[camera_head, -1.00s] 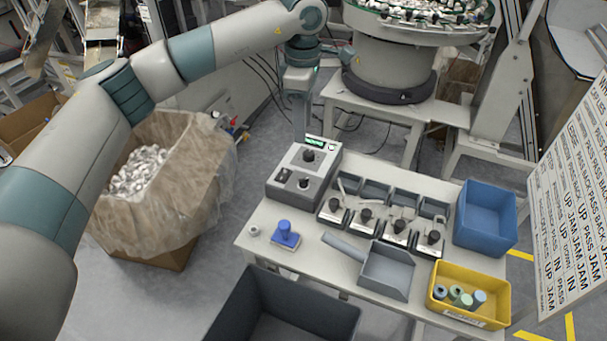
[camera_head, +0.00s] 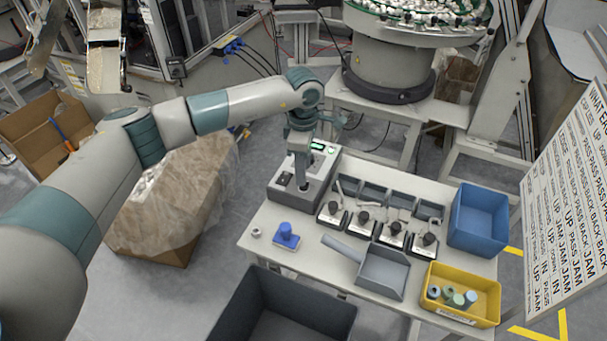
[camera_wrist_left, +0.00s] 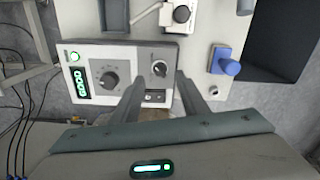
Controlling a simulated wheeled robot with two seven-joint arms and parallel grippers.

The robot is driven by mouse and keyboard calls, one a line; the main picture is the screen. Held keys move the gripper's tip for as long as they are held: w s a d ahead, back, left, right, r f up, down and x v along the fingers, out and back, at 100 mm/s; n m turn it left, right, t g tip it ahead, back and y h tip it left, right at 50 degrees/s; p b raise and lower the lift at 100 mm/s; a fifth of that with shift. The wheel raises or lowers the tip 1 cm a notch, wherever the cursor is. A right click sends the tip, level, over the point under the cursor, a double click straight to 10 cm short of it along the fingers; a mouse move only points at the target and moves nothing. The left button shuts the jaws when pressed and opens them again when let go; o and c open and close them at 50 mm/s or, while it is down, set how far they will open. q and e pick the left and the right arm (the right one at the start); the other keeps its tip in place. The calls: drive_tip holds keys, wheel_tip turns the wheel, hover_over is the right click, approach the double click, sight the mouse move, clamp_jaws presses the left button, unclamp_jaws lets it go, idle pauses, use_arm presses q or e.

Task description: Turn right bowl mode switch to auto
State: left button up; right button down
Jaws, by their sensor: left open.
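The control box (camera_head: 276,200) stands at the left back of the white table, with a lit green display. The wrist view shows the control box face (camera_wrist_left: 96,53) with a larger dark knob (camera_wrist_left: 110,80) and a smaller dark knob (camera_wrist_left: 160,69). I cannot read which one is the mode switch. My left gripper (camera_head: 301,181) points down over the box in the head view and hides part of its panel. In the wrist view my left gripper (camera_wrist_left: 160,82) is open, its fingertips spread to either side near the smaller knob. Contact cannot be told. My right gripper is not in view.
A blue stamp-like piece (camera_head: 286,236) and a small nut stand left of a grey scoop (camera_head: 384,272). Several black-knobbed stations (camera_head: 364,217) line the box's right. A blue bin (camera_head: 478,217) and yellow bin (camera_head: 461,310) sit further right. A bowl feeder (camera_head: 390,60) stands behind.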

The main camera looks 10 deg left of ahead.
use_arm(q)
drive_tip(key=shift+f+p, duration=0.6)
drive_tip(key=shift+f, duration=1.75)
drive_tip(key=shift+c, duration=0.6)
clamp_jaws()
